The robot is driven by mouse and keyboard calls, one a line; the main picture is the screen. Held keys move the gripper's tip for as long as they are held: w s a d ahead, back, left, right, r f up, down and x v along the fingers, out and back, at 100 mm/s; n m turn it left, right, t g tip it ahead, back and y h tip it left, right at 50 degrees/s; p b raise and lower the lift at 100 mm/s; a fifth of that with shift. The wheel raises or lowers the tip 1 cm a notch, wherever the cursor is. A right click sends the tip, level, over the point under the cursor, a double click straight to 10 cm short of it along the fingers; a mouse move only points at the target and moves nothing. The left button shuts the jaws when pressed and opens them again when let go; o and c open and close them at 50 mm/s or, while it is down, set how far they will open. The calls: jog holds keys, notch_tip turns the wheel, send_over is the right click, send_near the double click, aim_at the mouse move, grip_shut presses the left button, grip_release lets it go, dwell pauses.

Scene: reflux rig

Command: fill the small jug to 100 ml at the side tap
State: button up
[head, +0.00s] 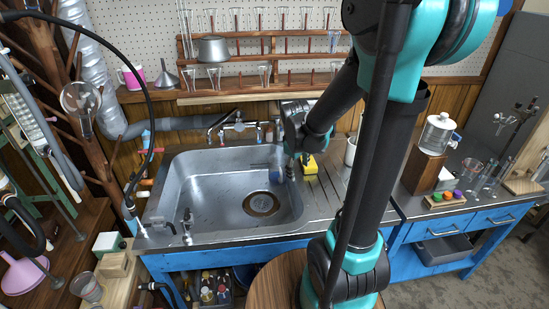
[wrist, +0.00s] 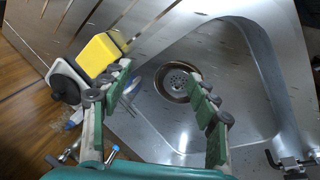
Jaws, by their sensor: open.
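My gripper (head: 287,172) reaches over the back right of the sink. In the wrist view its two green-padded fingers (wrist: 165,98) are apart, with sink metal and the drain between them and no clear sign of anything held. A small tap (head: 187,218) stands at the sink's front left rim; a tap also shows at the lower right of the wrist view (wrist: 290,160). I cannot tell for sure which vessel is the small jug. A clear vessel with a reddish rim (head: 471,167) stands on the right counter, and another clear vessel (head: 88,288) stands at the lower left.
The steel sink (head: 185,180) has a round drain (head: 261,203). A yellow sponge (head: 310,165) sits close to my gripper at the right rim. A main tap (head: 238,127) stands behind the sink. A water container (head: 436,134) stands on a wooden block at right. Glassware lines the back shelves.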

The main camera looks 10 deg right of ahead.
jog(key=w+a+f+n+h, duration=0.1)
jog(key=w+a+f+n, duration=0.15)
jog(key=w+n, duration=0.6)
jog(key=n+g+h, duration=0.2)
jog(key=n, duration=0.2)
send_near(281, 168)
jog(key=shift+s+d+f+m, duration=0.15)
jog(key=shift+d+f, duration=0.05)
jog(key=shift+f, duration=0.15)
jog(key=shift+s+d+f+m, duration=0.1)
jog(key=shift+s+d+f, duration=0.1)
jog(key=shift+f, duration=0.15)
jog(key=shift+x, duration=3.7)
jog(key=shift+w, duration=0.1)
